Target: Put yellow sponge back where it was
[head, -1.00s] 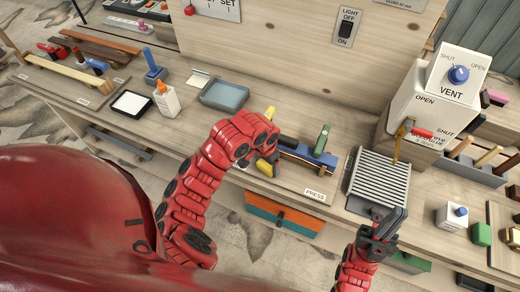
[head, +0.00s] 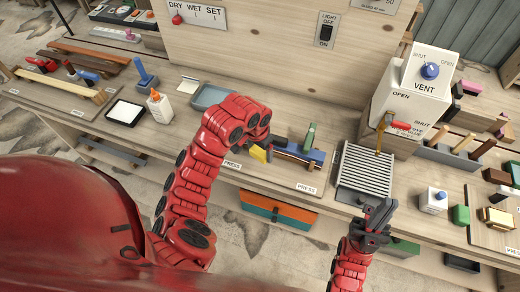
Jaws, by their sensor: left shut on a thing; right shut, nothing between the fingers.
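The yellow sponge (head: 259,153) shows as a small yellow patch at the end of my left arm in the head view. My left gripper (head: 250,147) is shut on it, just left of the blue press, over the front part of the bench. The red arm links hide much of this gripper and part of the sponge. My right gripper (head: 380,212) is shut and empty, at the front edge of the slatted grey rack.
A shallow blue-grey tray (head: 208,96) lies behind my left arm, partly covered by it. The blue press (head: 300,152) with a green handle stands right of my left gripper. A slatted rack (head: 362,172) and the white VENT box (head: 412,95) stand further right.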

